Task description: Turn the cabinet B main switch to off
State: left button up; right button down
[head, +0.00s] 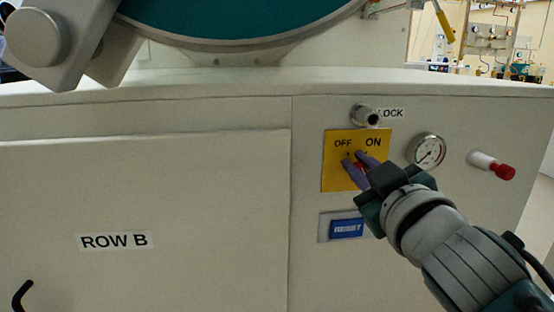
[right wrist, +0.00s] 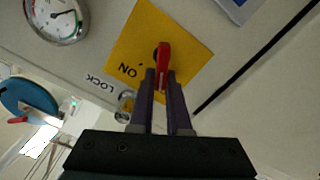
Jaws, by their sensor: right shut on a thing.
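The main switch is a red handle (right wrist: 165,62) on a yellow plate (head: 335,180) on the Row B cabinet front. The plate is marked OFF at left and ON at right, and it also shows in the right wrist view (right wrist: 130,40). My right gripper (head: 357,166) comes in from the lower right, with its purple fingers at the plate just below the labels. In the right wrist view the gripper (right wrist: 162,85) has one finger on each side of the red handle and is shut on it. The fingers hide part of the handle, and its exact pointing is hard to tell. My left gripper is out of view.
A round metal lock (head: 366,115) sits just above the plate. A pressure gauge (head: 428,150) and a red-tipped knob (head: 496,166) stick out to the right. A blue label (head: 346,228) is below. A ROW B door (head: 180,200) with a black handle is at left.

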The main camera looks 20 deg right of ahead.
dwell(0.4)
jog(key=c, duration=1.2)
grip_release()
jog(key=o, duration=0.3)
